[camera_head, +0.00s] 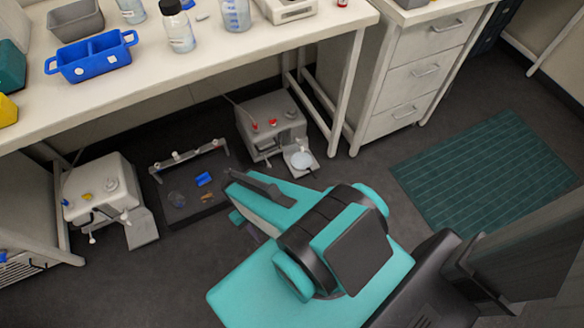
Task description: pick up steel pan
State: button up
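A grey, open rectangular pan (75,20) stands on the bench at the top left, behind a blue divided tray. It is the closest match to the steel pan, but I cannot tell whether it is steel. My teal and black arm is folded low in the middle of the picture, over the floor and well away from the pan. I cannot see anything held.
The blue tray (93,58) stands just in front of the pan on the white bench (170,72). Several bottles stand to its right. Two pale machines (103,190) (272,125) and a dark low frame (190,180) are on the floor. A green mat (485,168) lies at the right.

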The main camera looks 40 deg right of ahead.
aim_at(301, 162)
jog(key=u, duration=0.75)
jog(key=k, duration=1.45)
jog(key=u, duration=0.4)
jog(key=i, duration=1)
